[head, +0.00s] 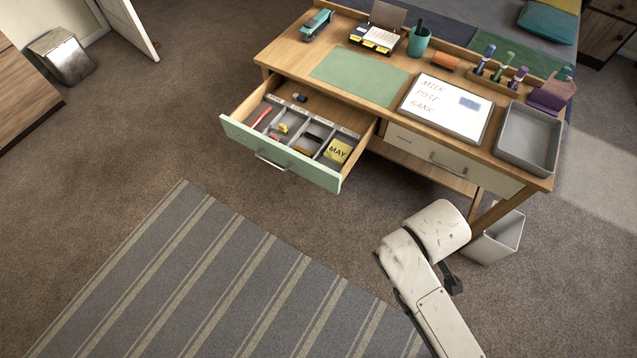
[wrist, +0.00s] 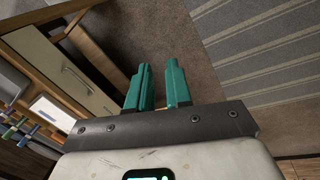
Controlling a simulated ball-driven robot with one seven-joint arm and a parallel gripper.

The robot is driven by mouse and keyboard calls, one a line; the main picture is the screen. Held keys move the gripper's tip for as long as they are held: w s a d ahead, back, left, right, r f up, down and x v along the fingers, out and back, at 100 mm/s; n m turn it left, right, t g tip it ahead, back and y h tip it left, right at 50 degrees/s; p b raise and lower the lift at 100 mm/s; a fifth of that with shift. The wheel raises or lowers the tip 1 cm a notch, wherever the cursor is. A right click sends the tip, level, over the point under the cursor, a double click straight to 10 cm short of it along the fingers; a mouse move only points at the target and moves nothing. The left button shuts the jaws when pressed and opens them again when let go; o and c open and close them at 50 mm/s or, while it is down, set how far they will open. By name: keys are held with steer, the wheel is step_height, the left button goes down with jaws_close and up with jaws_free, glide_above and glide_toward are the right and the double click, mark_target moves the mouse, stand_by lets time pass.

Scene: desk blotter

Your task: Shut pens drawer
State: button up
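The pens drawer (head: 305,172), the left one with a mint front, stands pulled far out of the desk (head: 290,72) in the head view. Its bar handle (head: 271,162) faces the striped rug. Its compartments hold a red pen-like item (head: 262,116), small yellow and dark items and a yellow MAY pad (head: 338,151). My gripper (wrist: 158,66) shows in the wrist view with two teal fingers apart and nothing between them. In the head view my arm is right of the open drawer, and its fingers are hidden. I cannot make out the pens drawer in the wrist view.
The right drawer (head: 408,140) is shut, with a cream front; it also shows in the wrist view (wrist: 45,60). A pale waste bin (head: 497,240) stands by the desk's right leg. A grey tray (head: 528,138) sits on the desk. The rug (head: 215,275) before the open drawer is clear.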

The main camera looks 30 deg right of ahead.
steer(key=w+f+n+h+b, duration=0.1)
steer(key=w+f+n+b, duration=0.1)
steer(key=f, duration=0.1)
steer(key=w+d+f+n+h+b, duration=0.1)
steer(key=w+f+h+b, duration=0.1)
steer(key=f, duration=0.1)
steer(key=w+f+n+h+b, duration=0.1)
steer(key=w+f+n+b, duration=0.1)
steer(key=f+b, duration=0.1)
steer(key=shift+w+d+f+n+h, duration=0.2)
steer(key=shift+w+d+n+h, duration=0.05)
steer(key=shift+n+h, duration=0.05)
jaws_close()
steer(key=n+t+h+b, duration=0.8)
steer(key=n+h+b, duration=0.1)
steer(key=n+b, duration=0.8)
glide_toward(336, 181)
steer(key=b+x, duration=0.1)
steer(key=x, duration=0.6)
steer(key=shift+s, duration=0.1)
